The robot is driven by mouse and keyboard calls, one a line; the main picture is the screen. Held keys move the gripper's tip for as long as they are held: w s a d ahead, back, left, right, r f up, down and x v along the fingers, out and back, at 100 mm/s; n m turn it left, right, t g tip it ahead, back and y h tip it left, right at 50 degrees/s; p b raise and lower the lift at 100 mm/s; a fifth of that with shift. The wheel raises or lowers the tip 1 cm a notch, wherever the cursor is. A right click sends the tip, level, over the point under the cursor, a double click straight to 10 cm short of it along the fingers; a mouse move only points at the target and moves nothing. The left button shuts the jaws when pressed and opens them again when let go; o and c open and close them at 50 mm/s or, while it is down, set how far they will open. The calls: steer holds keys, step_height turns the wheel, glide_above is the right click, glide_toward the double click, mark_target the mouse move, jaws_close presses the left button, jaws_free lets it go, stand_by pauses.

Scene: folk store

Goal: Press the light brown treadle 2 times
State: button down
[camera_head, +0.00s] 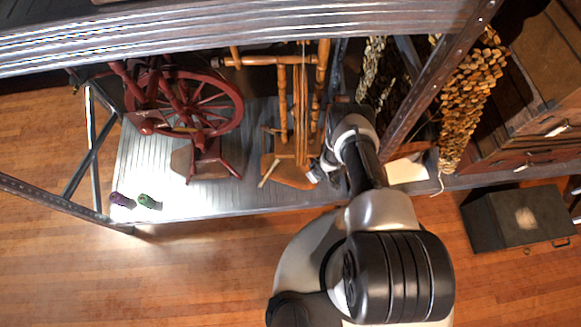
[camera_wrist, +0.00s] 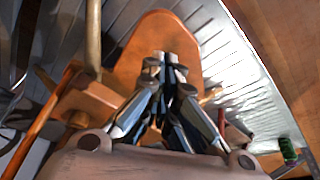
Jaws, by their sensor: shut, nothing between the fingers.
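The light brown treadle (camera_head: 286,174) is a rounded board low on the light wooden spinning wheel (camera_head: 302,110), which stands on the metal shelf. In the wrist view the treadle (camera_wrist: 160,32) lies just beyond my fingertips. My gripper (camera_wrist: 165,58) is shut and empty, its fingers pointing at the board. In the head view my gripper (camera_head: 314,174) is at the treadle's right edge, partly hidden by my arm. I cannot tell whether the fingertips touch the board, or whether it is pushed down.
A dark red spinning wheel (camera_head: 190,105) stands to the left on the shelf (camera_head: 150,185). Purple (camera_head: 122,200) and green (camera_head: 148,201) spools lie at the front left. A metal post (camera_head: 440,85) and hanging strings (camera_head: 470,95) are at the right. A dark box (camera_head: 518,218) sits on the floor.

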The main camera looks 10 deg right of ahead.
steer(key=shift+f, duration=0.1)
steer(key=shift+f+b, duration=2.4)
steer(key=shift+b, duration=0.4)
step_height(320, 180, up, 6)
steer(key=p, duration=0.4)
steer(key=shift+p, duration=0.35)
steer(key=shift+f, duration=0.2)
steer(key=shift+f+b, duration=0.2)
steer(key=shift+b, duration=0.15)
steer(key=shift+f+b, duration=1.95)
steer(key=shift+f, duration=0.4)
